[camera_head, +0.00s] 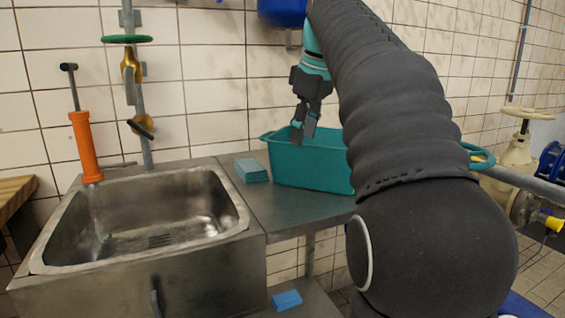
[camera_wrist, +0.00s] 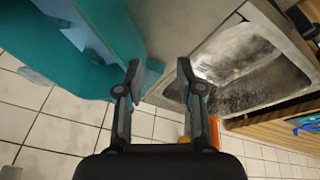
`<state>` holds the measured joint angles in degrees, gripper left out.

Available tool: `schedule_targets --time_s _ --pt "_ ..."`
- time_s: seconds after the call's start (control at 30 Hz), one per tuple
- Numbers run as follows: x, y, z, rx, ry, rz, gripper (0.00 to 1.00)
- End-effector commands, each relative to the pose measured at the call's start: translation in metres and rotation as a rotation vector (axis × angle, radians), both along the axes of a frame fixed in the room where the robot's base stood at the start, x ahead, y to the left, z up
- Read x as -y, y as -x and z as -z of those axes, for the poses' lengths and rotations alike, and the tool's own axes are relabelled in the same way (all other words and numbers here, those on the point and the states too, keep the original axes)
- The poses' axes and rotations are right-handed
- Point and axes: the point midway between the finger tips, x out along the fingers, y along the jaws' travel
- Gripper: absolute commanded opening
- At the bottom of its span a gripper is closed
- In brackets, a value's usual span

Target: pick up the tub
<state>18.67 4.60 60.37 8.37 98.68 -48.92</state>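The teal tub (camera_head: 305,170) stands upright on the metal counter to the right of the sink. My arm hides its right part. My gripper (camera_head: 303,138) points down over the tub's left part, its tips near the rim height in the head view. In the wrist view the tub (camera_wrist: 115,35) fills the upper left. My two fingers (camera_wrist: 158,72) are spread apart there with nothing held between them. The left finger overlaps the tub's edge in the picture; I cannot tell whether it touches.
A steel sink (camera_head: 60,240) is left of the counter (camera_head: 270,212). A stack of blue cloths (camera_head: 251,171) lies beside the tub. An orange pump (camera_head: 86,145) stands behind the sink. Another blue cloth (camera_head: 287,300) lies on the lower shelf. A tiled wall (camera_head: 215,80) is close behind.

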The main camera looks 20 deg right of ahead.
Motion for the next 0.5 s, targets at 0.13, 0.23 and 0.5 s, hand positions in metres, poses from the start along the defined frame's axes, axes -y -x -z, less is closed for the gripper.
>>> schedule_targets --time_s 0.13,0.23,0.5 --pt "0.028 -0.018 -0.015 -0.014 0.018 -0.09 0.37" --pt "0.039 -0.024 -0.02 -0.021 0.027 -0.138 0.37" --pt "0.051 -0.028 -0.022 -0.027 0.036 -0.191 0.37"
